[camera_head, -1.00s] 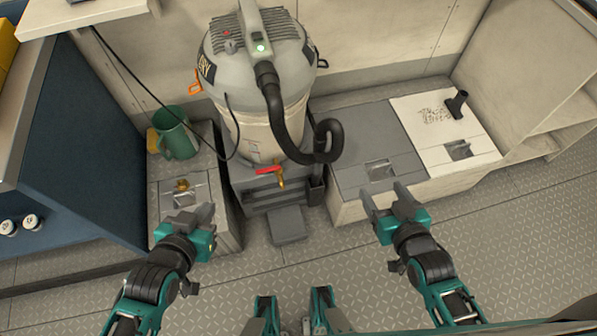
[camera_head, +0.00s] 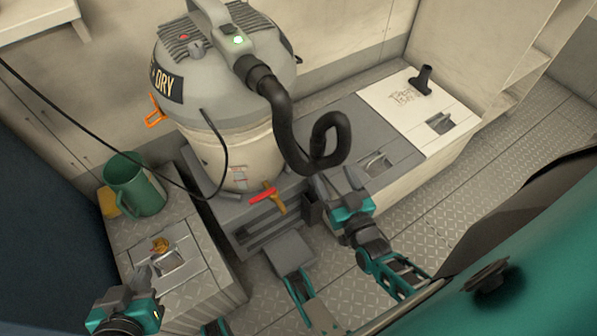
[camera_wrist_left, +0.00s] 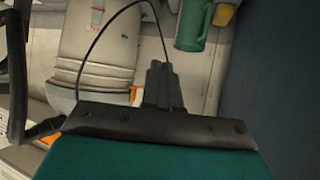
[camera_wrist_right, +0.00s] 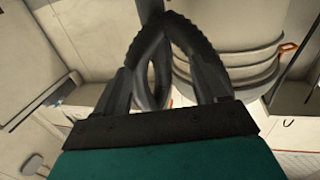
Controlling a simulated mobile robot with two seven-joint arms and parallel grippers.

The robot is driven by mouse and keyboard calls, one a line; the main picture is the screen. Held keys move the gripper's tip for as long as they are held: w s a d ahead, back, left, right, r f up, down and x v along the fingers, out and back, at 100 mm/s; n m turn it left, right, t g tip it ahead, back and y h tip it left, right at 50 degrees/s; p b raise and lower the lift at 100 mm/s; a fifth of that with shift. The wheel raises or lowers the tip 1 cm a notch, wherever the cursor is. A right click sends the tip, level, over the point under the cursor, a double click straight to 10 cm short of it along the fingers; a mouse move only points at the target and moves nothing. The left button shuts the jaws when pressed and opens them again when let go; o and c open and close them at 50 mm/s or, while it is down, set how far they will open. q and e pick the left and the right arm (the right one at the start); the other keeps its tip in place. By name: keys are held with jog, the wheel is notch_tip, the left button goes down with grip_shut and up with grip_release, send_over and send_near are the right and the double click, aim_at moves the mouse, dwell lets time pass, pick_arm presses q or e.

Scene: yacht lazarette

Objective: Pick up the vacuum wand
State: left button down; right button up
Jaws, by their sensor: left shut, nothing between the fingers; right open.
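A short black tool with a narrow neck, which looks like the vacuum wand (camera_head: 421,80), stands on the white hatch panel at the right. A ribbed black hose (camera_head: 278,117) runs from the top of the grey vacuum (camera_head: 240,152) and curls into a loop. My right gripper (camera_head: 326,182) is just below this loop, its fingers partly hidden. In the right wrist view it is open, with the hose loop (camera_wrist_right: 152,65) showing between and beyond its fingers; contact cannot be told. My left gripper (camera_head: 146,279) is shut and empty at the lower left, near the metal locker.
A green jug (camera_head: 134,186) stands on the left locker (camera_head: 205,268), beside a yellow item. A red-handled valve (camera_head: 263,195) sticks out below the vacuum. The grey hatch (camera_head: 350,130) adjoins the white panel. Patterned floor (camera_head: 440,215) is open at the right.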

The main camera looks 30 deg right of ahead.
aim_at(320, 152)
jog(key=w, duration=0.2)
jog(key=w+b, duration=0.1)
jog(key=w, duration=0.1)
jog(key=w+d, duration=0.1)
jog(key=w, duration=0.2)
jog(key=shift+w+d+b, duration=0.1)
jog(key=shift+b, duration=0.25)
jog(key=shift+w, duration=0.2)
jog(key=w+b, duration=0.1)
jog(key=w, duration=0.1)
jog(key=w+d, duration=0.1)
jog(key=w, duration=0.1)
jog(key=shift+w+f+b, duration=0.1)
jog(key=shift+w+b, duration=0.05)
jog(key=shift+b, duration=0.25)
jog(key=shift+w, duration=0.35)
pick_arm(q)
jog(key=shift+d+f, duration=0.3)
jog(key=shift+f, duration=0.2)
jog(key=shift+d+f, duration=0.3)
jog(key=shift+f, duration=0.2)
pick_arm(e)
jog(key=shift+w, duration=0.1)
jog(key=c, duration=1.1)
